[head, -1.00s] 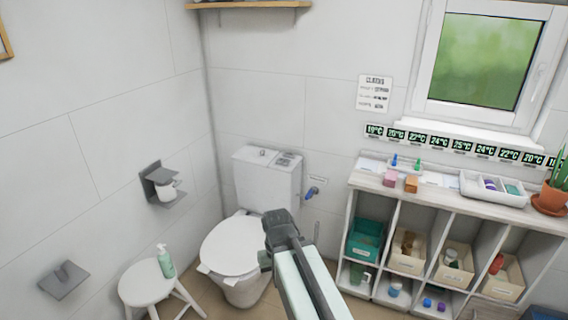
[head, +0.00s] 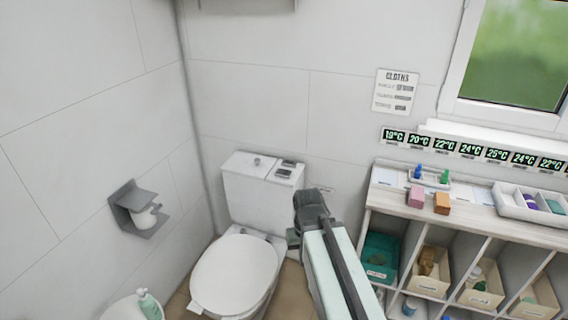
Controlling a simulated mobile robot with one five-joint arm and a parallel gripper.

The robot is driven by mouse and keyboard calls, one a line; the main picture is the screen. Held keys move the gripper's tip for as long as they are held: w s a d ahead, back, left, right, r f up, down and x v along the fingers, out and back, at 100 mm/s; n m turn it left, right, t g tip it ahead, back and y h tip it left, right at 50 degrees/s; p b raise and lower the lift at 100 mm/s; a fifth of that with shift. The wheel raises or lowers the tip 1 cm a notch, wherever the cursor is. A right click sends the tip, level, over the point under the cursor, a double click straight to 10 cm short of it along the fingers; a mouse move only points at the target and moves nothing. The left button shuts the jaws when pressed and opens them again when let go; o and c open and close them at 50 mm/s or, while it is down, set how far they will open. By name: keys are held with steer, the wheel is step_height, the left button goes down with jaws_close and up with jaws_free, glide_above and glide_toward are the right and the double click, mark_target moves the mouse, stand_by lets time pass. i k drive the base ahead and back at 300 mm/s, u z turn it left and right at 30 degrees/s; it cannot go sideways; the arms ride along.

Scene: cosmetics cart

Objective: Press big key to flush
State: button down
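The white toilet (head: 236,272) stands in the corner with its lid down. Its cistern (head: 258,200) is behind the lid. On top of the cistern, a grey panel with keys (head: 285,169) sits at the right and a small round knob (head: 257,162) sits left of it. The keys are too small to tell big from small. My gripper (head: 298,238) is in front and to the right of the cistern, apart from the keys in the picture. The arm hides part of the floor and wall there. The fingers are too dark and small to show their opening.
A shelf unit (head: 480,215) with bins stands close on the right. A paper holder (head: 139,209) is on the left wall. A white stool (head: 122,309) with a green pump bottle (head: 150,305) is at the lower left. The air above the cistern is clear.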

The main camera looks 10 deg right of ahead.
mark_target(282, 173)
steer(key=u, duration=0.2)
steer(key=i, duration=1.1)
steer(key=u, duration=0.8)
steer(key=k, duration=0.8)
steer(key=u, duration=0.2)
steer(key=i, duration=0.95)
steer(key=z, duration=0.1)
